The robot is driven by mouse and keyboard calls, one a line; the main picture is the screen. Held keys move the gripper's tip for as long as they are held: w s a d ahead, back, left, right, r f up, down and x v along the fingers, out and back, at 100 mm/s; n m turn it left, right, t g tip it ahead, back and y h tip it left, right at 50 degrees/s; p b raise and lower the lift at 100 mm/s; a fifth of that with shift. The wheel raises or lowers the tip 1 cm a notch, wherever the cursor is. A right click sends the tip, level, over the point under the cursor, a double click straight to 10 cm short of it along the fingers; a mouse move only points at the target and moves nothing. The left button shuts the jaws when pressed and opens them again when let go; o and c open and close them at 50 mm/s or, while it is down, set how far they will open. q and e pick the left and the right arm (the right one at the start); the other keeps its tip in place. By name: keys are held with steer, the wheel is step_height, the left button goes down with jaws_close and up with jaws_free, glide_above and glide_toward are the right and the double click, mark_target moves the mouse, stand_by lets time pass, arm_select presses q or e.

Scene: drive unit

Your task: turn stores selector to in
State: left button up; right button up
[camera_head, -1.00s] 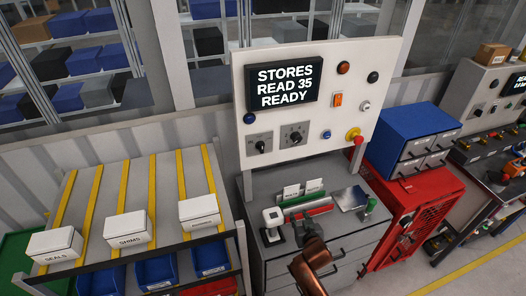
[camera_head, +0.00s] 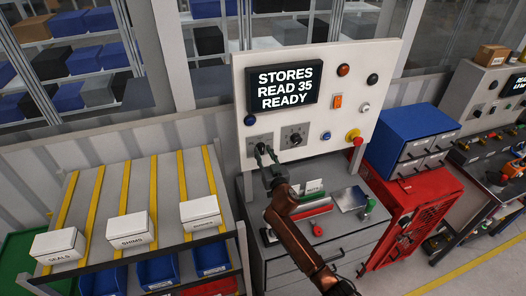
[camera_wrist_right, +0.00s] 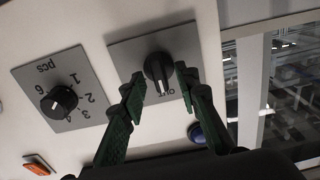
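The stores selector (camera_wrist_right: 158,70) is a black knob with a white line on a grey plate. In the right wrist view its white line points down and slightly right, near a small label that seems to read OUT. In the head view the selector's plate (camera_head: 262,138) is at the panel's lower left, its knob largely covered by my gripper. My right gripper (camera_wrist_right: 163,77) is open, with one dark green finger on each side of the knob; I cannot tell whether either touches it. The right gripper also shows in the head view (camera_head: 266,154). My left gripper is not in view.
A numbered dial (camera_wrist_right: 60,100) marked pcs sits beside the selector. A blue button (camera_wrist_right: 197,132) is close to one finger. The screen (camera_head: 285,87) reads STORES READ 35 READY. Below the panel, a grey cabinet (camera_head: 340,240) carries trays and small items.

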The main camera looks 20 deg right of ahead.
steer(key=shift+w, duration=0.45)
jaws_close()
